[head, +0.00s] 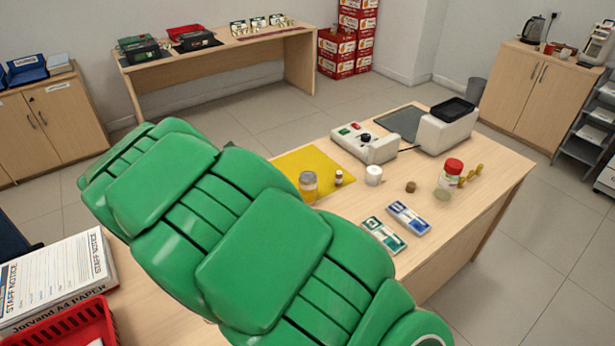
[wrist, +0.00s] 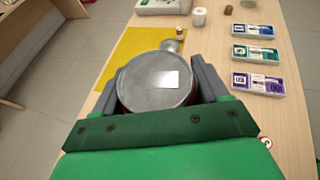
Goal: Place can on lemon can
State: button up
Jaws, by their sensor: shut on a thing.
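My gripper (wrist: 158,88) is shut on a can (wrist: 150,75), with one finger on each side of its round grey metal top. In the wrist view the held can is over the near part of the yellow mat. A second, smaller-looking grey lid (wrist: 172,45) shows just beyond it, mostly hidden. In the head view a yellow can with a grey top (head: 308,187), likely the lemon can, stands upright on the yellow mat (head: 290,160). My green arm hides my gripper and the held can in the head view. I cannot tell whether the two cans touch.
A small brown bottle (head: 339,177) stands right of the yellow can. A white roll (head: 373,175), banknote packs (head: 408,217), a red-lidded jar (head: 451,173) and a counter machine (head: 365,143) are further right and behind. Bare counter lies between them.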

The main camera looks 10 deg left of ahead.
jog(key=w+d+r+m+g+h, duration=0.2)
jog(key=w+d+r+m+h, duration=0.1)
jog(key=d, duration=0.5)
jog(key=w+d+r+m+g+h, duration=0.3)
jog(key=w+d, duration=0.1)
jog(key=d, duration=0.4)
jog(key=shift+w+a+f, duration=0.7)
jog(key=shift+w+f, duration=1.4)
jog(key=shift+f, duration=0.1)
jog(key=shift+w+a+f, duration=0.65)
jog(key=shift+w+f, duration=1.45)
jog(key=shift+f, duration=0.15)
jog(key=shift+w+a+f, duration=0.7)
jog(key=shift+w+f, duration=1.4)
jog(key=shift+f, duration=0.1)
jog(key=shift+f+m, duration=0.1)
jog(key=shift+m, duration=0.2)
jog(key=o, duration=1.3)
jog(key=shift+o, duration=0.2)
